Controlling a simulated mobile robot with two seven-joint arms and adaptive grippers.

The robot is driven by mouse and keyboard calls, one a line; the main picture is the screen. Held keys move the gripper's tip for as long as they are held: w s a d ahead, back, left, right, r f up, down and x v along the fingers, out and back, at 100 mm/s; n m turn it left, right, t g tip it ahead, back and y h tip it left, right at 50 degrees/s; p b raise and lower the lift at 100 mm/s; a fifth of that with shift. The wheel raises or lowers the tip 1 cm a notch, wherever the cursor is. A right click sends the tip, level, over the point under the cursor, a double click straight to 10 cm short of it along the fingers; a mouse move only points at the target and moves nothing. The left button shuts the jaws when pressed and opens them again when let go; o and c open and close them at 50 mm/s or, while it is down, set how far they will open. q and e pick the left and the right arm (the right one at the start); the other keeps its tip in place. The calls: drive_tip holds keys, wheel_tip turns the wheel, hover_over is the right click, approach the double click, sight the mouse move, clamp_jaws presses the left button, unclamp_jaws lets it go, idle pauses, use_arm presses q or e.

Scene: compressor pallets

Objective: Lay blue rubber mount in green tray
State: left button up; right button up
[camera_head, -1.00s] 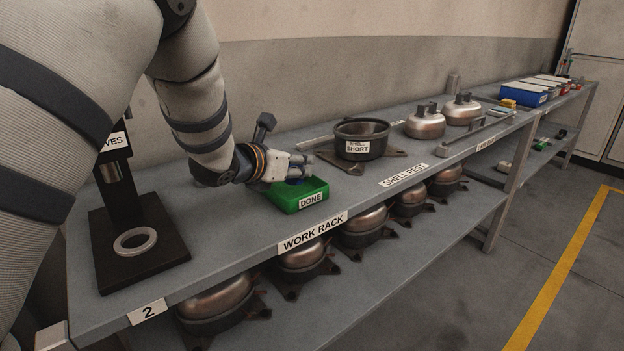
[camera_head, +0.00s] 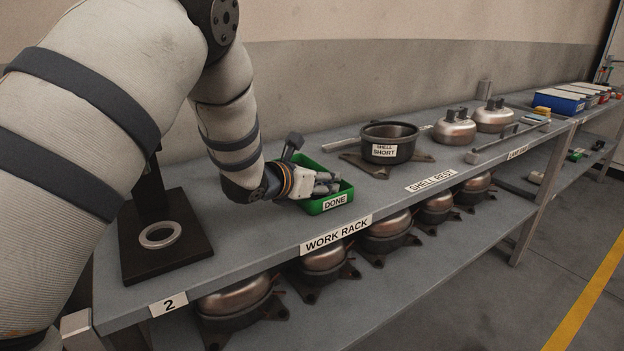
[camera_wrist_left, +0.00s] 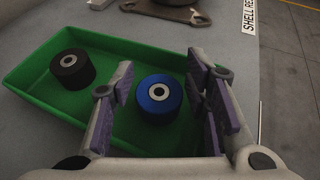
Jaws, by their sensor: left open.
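The green tray (camera_head: 318,206), labelled DONE, stands on the work rack's upper shelf; it fills much of the left wrist view (camera_wrist_left: 100,118). The blue rubber mount (camera_wrist_left: 160,108) is in the tray, upright, its metal centre facing up. A black mount (camera_wrist_left: 72,70) stands left of it in the tray. My left gripper (camera_head: 330,183) is over the tray. In the wrist view its fingers (camera_wrist_left: 160,78) are spread on either side of the blue mount, with gaps showing. The head view hides the mounts behind the hand. My right gripper is not in view.
A dark pot labelled SHELL SHORT (camera_head: 388,143) sits right of the tray on a brown plate (camera_head: 425,157). A black press stand (camera_head: 188,252) with a pale ring (camera_head: 160,235) is at left. Metal domes (camera_head: 455,130) and blue bins (camera_head: 560,102) stand farther right.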

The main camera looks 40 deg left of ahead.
use_arm(q)
drive_tip(key=p+v, duration=0.1)
drive_tip(key=v, duration=1)
drive_tip(key=shift+r+p, duration=0.25)
drive_tip(key=shift+p, duration=0.15)
drive_tip(key=shift+s, duration=0.45)
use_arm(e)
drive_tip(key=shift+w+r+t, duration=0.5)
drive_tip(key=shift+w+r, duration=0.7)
